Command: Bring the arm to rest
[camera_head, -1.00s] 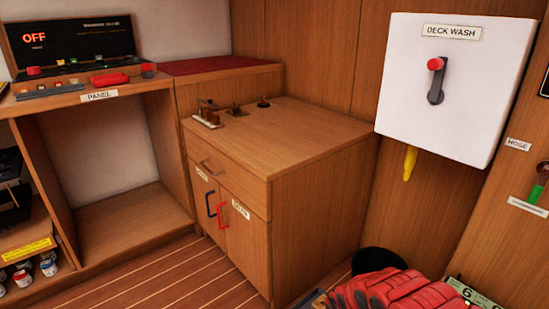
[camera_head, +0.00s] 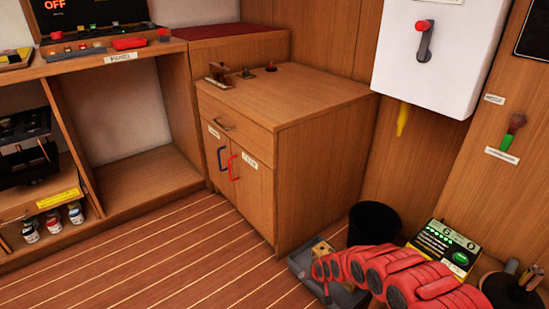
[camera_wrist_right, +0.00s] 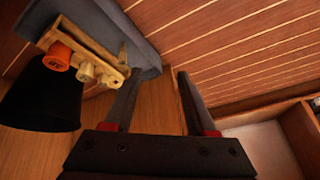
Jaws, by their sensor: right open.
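My right arm (camera_head: 400,275), with red rounded links, reaches in from the lower right in the head view. Its gripper is hard to make out there. In the right wrist view my right gripper (camera_wrist_right: 158,74) has two dark fingers spread apart with nothing between them. Beyond the fingers are the striped floor and wood panelling. My left gripper is in neither current view.
A grey tray (camera_head: 300,262) with a wooden rack (camera_wrist_right: 85,50) lies close to the arm, beside a black bin (camera_head: 373,222). A green-lit box (camera_head: 444,246) stands right of it. A wooden cabinet (camera_head: 285,115) stands behind. The striped floor (camera_head: 180,265) is clear at left.

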